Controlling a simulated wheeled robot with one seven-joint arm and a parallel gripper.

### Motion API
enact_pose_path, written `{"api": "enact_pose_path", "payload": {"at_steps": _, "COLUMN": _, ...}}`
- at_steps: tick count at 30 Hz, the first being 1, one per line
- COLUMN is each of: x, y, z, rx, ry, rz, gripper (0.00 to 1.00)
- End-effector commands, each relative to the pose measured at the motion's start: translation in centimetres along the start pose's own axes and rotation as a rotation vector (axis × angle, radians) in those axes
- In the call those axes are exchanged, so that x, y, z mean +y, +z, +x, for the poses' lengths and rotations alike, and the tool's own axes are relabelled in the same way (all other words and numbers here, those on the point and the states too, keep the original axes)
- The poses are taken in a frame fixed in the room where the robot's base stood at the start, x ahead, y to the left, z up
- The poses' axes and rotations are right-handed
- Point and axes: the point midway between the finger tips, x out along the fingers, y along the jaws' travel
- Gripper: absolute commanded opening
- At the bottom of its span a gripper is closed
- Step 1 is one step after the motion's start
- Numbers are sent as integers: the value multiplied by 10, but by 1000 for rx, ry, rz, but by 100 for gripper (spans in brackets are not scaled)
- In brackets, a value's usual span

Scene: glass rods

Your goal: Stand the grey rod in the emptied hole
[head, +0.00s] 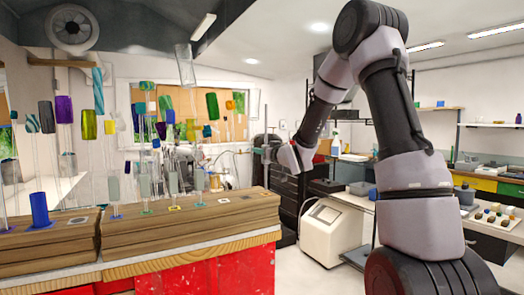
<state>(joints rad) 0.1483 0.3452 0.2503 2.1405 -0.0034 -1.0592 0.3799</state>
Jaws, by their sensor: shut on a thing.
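My gripper (265,152) is small in the head view, to the right of the rod stand and apart from it. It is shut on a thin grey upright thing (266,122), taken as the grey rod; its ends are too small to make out. The wooden stand (190,222) holds several thin glass rods with coloured heads. Square markings lie on its top, one yellow (175,208) and one pale (78,220); I cannot tell which marks the emptied hole. A large clear grey head (185,64) is tilted high above the others.
A short blue cylinder (39,210) stands at the stand's left. The tall rods crowd together and overlap. A white machine (332,228) stands right of the stand. A workbench (490,222) with small items is at the right. Air between stand and gripper looks clear.

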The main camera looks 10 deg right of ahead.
Motion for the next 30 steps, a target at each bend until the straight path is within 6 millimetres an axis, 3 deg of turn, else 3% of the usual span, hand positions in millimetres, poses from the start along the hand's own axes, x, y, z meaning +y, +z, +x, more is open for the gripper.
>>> {"api": "enact_pose_path", "payload": {"at_steps": 30, "x": 0, "y": 51, "z": 0, "rx": 0, "ry": 0, "rz": 0, "gripper": 0}}
